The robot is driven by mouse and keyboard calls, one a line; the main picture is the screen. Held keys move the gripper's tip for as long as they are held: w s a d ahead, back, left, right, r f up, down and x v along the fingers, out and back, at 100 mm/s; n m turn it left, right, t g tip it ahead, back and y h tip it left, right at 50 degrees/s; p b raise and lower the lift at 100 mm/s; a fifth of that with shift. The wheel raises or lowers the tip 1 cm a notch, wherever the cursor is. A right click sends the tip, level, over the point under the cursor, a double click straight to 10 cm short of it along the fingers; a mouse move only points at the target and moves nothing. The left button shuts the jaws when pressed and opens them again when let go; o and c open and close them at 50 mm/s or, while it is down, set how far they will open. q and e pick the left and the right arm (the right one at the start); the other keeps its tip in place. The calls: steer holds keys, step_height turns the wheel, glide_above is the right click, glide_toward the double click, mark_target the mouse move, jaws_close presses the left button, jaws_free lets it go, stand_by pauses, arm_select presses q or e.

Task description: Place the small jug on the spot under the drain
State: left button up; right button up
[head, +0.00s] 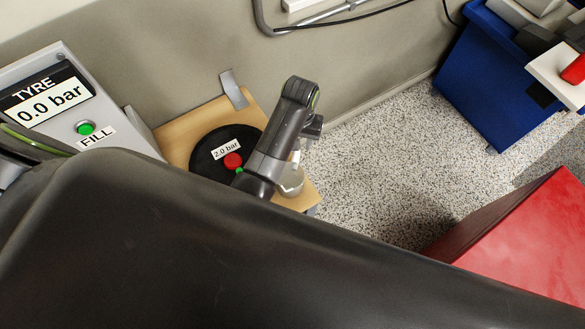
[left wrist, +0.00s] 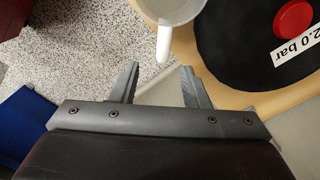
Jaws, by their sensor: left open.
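The small jug (left wrist: 175,8) is a pale, translucent round vessel with a white handle (left wrist: 163,42). It stands at the front right of a wooden stand and shows in the head view (head: 291,181), partly behind my left arm. My left gripper (left wrist: 160,68) is open and empty. The handle's end points toward the gap between its fingers, and I see no firm contact. In the head view its fingers are mostly hidden by the arm. A bent grey metal strip (head: 233,88) rises at the stand's back edge; I cannot tell whether it is the drain. My right gripper is not in view.
A black disc (head: 209,160) with a red button and a "2.0 bar" label lies on the wooden stand (head: 180,140), close to the jug. A tyre panel (head: 60,110) reading 0.0 bar stands left. A blue cabinet (head: 480,80) and red box (head: 520,240) stand right, with speckled floor between.

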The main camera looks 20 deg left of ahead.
mark_target(297, 157)
arm_select(q)
step_height(297, 157, down, 4)
steer(key=shift+a+r, duration=0.1)
steer(key=shift+a, duration=0.05)
steer(key=shift+f, duration=0.6)
steer(key=f, duration=0.2)
steer(key=f+p, duration=0.1)
steer(key=shift+s+f, duration=0.2)
steer(key=shift+f, duration=0.65)
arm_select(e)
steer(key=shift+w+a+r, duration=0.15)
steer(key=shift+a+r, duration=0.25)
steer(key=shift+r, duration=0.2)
arm_select(q)
steer(key=shift+c, duration=0.2)
jaws_close()
